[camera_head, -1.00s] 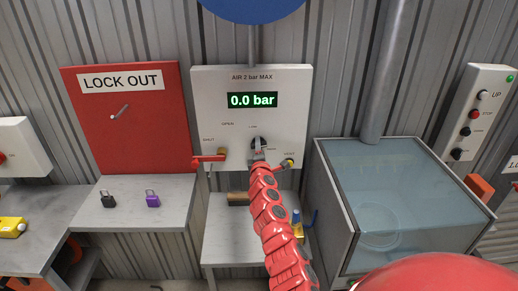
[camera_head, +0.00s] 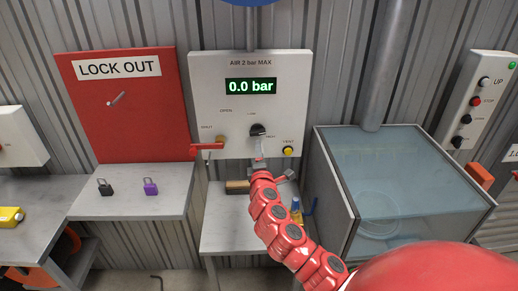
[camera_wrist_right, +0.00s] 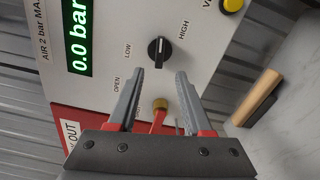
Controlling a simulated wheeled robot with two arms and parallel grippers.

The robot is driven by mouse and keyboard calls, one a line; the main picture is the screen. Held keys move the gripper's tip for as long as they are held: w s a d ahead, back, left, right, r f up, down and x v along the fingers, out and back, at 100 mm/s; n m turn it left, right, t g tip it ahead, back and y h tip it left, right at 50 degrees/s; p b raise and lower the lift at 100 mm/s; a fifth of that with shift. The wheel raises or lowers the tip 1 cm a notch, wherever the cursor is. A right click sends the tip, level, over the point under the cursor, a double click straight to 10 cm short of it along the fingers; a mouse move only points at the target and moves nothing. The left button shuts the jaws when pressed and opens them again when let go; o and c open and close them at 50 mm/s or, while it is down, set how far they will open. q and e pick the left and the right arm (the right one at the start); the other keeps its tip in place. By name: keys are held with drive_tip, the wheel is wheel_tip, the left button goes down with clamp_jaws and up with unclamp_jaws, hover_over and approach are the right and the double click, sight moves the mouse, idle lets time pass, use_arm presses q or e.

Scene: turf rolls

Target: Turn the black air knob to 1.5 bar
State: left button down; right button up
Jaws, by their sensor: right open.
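The black air knob (camera_head: 257,130) sits on the white air panel (camera_head: 210,85), below a display (camera_head: 250,86) that reads 0.0 bar. In the right wrist view the knob (camera_wrist_right: 159,52) lies just past the fingertips, near the gap between them, with LOW and HIGH marks on either side. My right gripper (camera_wrist_right: 160,75) is open and empty, apart from the knob. In the head view it shows just below the knob (camera_head: 260,155). My left gripper is not in view.
A red lever (camera_head: 207,147) is left of the knob and a yellow button (camera_head: 288,151) is right of it. A glass-topped tank (camera_head: 400,180) stands at right; the red lockout board (camera_head: 120,110) is at left.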

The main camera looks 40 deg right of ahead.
drive_tip(key=b+v, duration=0.1)
drive_tip(key=v, duration=0.5)
drive_tip(key=shift+s, duration=0.3)
drive_tip(key=shift+a, duration=0.15)
